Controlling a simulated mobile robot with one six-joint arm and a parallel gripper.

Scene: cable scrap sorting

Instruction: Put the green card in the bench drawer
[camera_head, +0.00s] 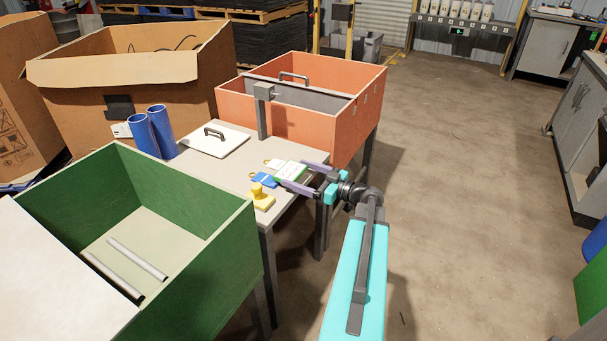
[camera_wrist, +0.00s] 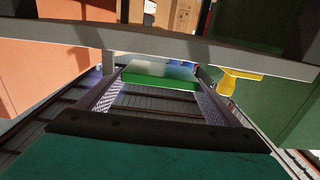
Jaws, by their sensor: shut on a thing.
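The green card (camera_head: 289,170), with a white face, is between the purple-grey fingers of my gripper (camera_head: 296,175), over the right edge of the small table in the head view. In the wrist view the card (camera_wrist: 160,70) spans the fingertips of my gripper (camera_wrist: 160,82), which is shut on it. A blue card (camera_head: 265,180) lies beside it on the table, and a pale tag (camera_head: 274,163) lies behind. I cannot make out which part is the bench drawer; a grey bench cabinet (camera_head: 578,105) with handles stands at the right.
A yellow stamp-like object (camera_head: 262,198) stands on the table (camera_head: 238,176), near the cards. An orange bin (camera_head: 340,125) stands behind and a green bin (camera_head: 235,250) in front left. Blue cylinders (camera_head: 160,130) stand at the table's left. The floor (camera_head: 460,180) between table and cabinet is clear.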

